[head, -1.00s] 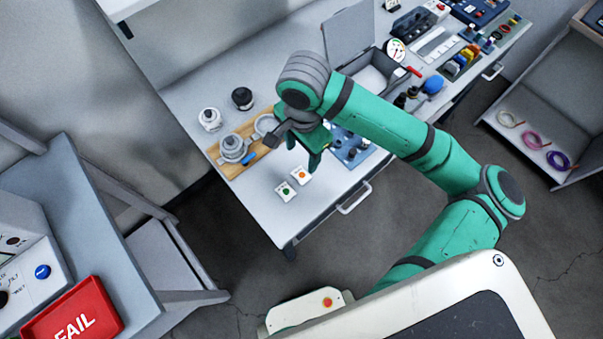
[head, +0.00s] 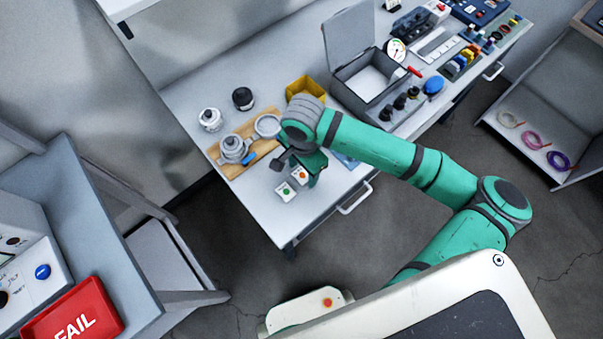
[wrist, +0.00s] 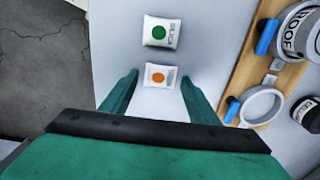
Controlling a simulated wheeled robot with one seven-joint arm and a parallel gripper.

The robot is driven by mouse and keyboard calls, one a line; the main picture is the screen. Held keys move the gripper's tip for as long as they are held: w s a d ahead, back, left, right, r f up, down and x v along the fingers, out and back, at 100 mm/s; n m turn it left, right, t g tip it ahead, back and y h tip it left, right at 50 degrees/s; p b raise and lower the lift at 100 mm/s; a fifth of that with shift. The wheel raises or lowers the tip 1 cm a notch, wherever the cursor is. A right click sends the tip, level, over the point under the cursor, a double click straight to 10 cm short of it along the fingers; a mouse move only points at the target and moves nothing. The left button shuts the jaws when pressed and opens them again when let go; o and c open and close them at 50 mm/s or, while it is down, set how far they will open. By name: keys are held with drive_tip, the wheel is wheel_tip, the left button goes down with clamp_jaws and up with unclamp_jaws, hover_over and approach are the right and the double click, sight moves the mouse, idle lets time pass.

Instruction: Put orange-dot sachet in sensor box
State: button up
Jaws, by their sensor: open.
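The orange-dot sachet (head: 300,176) is a small white packet lying on the bench near its front left corner. In the wrist view the orange-dot sachet (wrist: 160,76) lies between the tips of my open, empty gripper (wrist: 160,84). In the head view my gripper (head: 297,178) is over the sachet; I cannot tell its exact height. A green-dot sachet (head: 285,191) lies next to it, and it also shows in the wrist view (wrist: 161,31) just beyond the fingertips. The grey box with its lid raised (head: 347,88), likely the sensor box, stands open further back right.
A wooden board (head: 226,172) with metal fittings lies left of my gripper. A yellow bin (head: 305,86) stands behind my wrist. Black knobs (head: 400,102) and a blue round item (head: 433,84) sit beside the open box. Bare bench lies around the sachets.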

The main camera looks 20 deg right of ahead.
drive_tip(key=shift+f, duration=0.1)
drive_tip(key=shift+c, duration=0.3)
drive_tip(key=c, duration=1.1)
drive_tip(key=shift+c, duration=0.2)
